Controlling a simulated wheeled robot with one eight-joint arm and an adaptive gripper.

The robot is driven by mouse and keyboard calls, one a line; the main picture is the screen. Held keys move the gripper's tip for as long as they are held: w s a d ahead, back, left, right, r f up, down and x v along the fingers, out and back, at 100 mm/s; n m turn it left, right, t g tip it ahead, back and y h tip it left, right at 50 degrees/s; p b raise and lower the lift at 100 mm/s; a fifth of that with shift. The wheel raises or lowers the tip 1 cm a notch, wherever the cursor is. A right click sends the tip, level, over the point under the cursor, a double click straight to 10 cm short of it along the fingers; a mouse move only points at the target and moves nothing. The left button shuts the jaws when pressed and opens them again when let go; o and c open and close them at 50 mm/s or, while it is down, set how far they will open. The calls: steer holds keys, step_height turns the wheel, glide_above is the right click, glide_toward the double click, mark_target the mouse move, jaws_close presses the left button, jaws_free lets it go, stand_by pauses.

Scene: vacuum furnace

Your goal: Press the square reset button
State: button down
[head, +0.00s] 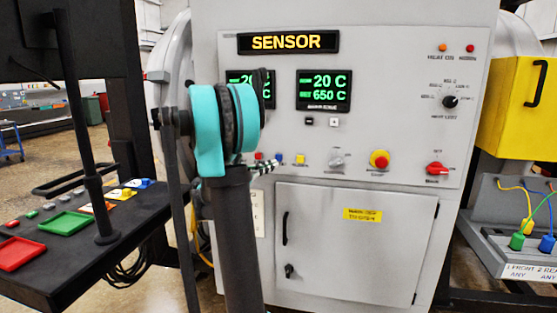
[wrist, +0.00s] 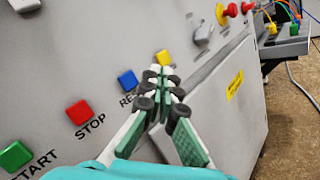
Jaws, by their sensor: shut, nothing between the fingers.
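The square blue button (wrist: 128,79) is on the grey panel in the wrist view. The letters "RES" show below it, and my gripper covers the rest of the label. It also shows in the head view as a small blue square (head: 279,158), between a red and a yellow button. My gripper (wrist: 161,74) is shut and empty. In the wrist view its fingertips are right of the blue button and just below a yellow square button (wrist: 163,57). I cannot tell whether they touch the panel. In the head view my gripper (head: 265,168) is partly hidden by my arm.
A red STOP button (wrist: 79,112) and a green START button (wrist: 15,156) lie left of the blue one. A red emergency knob (head: 379,159), a grey selector (head: 336,159) and a red switch (head: 437,168) are farther right. A cabinet door (head: 355,255) is below.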

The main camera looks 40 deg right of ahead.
steer(key=shift+w+d, duration=1.55)
steer(key=shift+d, duration=0.25)
steer(key=shift+d, duration=0.1)
steer(key=shift+w+d, duration=0.2)
steer(key=shift+w, duration=0.05)
steer(key=shift+w+d, duration=0.3)
steer(key=shift+d, duration=0.1)
stand_by(1.0)
steer(key=shift+a, duration=0.1)
steer(key=shift+s+a, duration=0.55)
steer(key=shift+a, duration=0.05)
stand_by(0.3)
steer(key=s+a, duration=0.3)
steer(key=shift+s+a, duration=0.15)
steer(key=shift+a, duration=0.25)
